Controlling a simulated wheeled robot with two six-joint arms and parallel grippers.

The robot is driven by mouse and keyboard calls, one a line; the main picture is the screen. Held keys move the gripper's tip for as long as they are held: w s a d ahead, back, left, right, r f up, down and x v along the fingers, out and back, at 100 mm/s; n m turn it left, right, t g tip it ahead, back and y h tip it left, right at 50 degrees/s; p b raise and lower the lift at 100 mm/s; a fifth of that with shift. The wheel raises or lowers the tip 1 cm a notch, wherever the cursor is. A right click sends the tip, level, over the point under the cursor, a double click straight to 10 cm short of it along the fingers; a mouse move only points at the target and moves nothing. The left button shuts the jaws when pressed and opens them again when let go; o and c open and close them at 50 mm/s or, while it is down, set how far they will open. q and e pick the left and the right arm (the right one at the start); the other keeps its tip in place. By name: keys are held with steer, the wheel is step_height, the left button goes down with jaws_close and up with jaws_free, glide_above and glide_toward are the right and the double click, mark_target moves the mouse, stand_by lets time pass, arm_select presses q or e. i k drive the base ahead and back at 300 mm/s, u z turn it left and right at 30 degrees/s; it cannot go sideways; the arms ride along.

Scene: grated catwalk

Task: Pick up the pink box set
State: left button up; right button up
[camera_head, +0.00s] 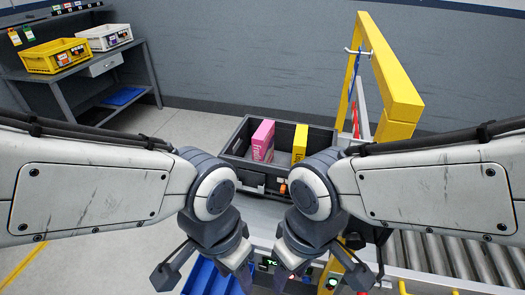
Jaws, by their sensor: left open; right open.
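The pink box (263,139) stands upright in a black crate (322,133) at the middle of the head view, its lettered front toward me. A yellow box (299,143) stands in the same crate to its right, partly hidden by my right arm. My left gripper (205,279) and my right gripper (318,281) are both low in the picture, nearer to me than the crate. Both are open and apart from the boxes. My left gripper's inner finger is partly hard to make out against the things below.
A roller conveyor (455,255) runs at lower right. A blue bin (208,279) is below. A workbench (85,68) with a yellow crate (55,56) and a white crate (106,37) stands at upper left.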

mark_target(262, 140)
steer(key=z, duration=0.05)
steer(key=k, duration=0.45)
steer(key=u, duration=0.9)
steer(key=i, duration=1.5)
steer(key=z, duration=0.5)
